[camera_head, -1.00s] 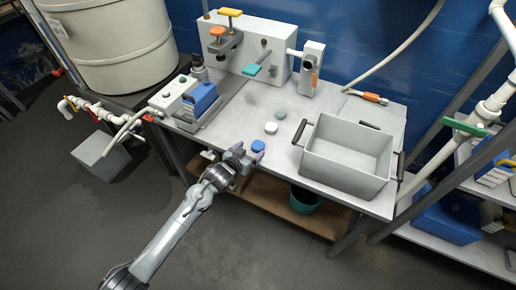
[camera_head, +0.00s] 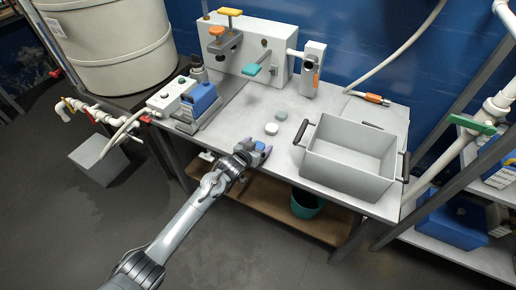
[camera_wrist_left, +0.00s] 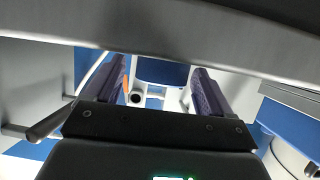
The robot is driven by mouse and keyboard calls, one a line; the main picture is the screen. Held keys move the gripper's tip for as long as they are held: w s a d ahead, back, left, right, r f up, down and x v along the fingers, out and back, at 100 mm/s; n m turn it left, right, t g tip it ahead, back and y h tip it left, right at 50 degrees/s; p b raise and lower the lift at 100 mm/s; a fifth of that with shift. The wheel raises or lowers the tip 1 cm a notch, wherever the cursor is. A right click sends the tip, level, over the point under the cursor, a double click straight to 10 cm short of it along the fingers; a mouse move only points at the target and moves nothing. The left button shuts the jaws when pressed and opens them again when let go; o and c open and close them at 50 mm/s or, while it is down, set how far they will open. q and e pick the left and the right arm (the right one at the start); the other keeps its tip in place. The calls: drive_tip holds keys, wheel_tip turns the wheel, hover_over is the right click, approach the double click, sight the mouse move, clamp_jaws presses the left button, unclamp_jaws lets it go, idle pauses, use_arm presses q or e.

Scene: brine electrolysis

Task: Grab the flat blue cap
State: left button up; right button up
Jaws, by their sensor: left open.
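The flat blue cap (camera_head: 260,146) lies near the front edge of the grey bench (camera_head: 232,128). My left gripper (camera_head: 255,149) is open at the cap, its purple fingertips on either side of it in the head view. Part of the cap is hidden by the gripper. In the left wrist view the two purple fingers (camera_wrist_left: 156,86) stand apart, with a blue patch between them that may be the cap. Whether the fingers touch the cap cannot be told. My right gripper is not in view.
A white cap (camera_head: 271,129) and a grey-green cap (camera_head: 281,115) lie just behind the blue one. A grey bin (camera_head: 345,172) with dark handles stands to the right. A blue-and-white device (camera_head: 203,99) stands at the left. The bench between is mostly clear.

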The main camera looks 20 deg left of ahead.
use_arm(q)
drive_tip(key=c, duration=1)
drive_tip(key=shift+c, duration=0.2)
drive_tip(key=shift+r, duration=0.1)
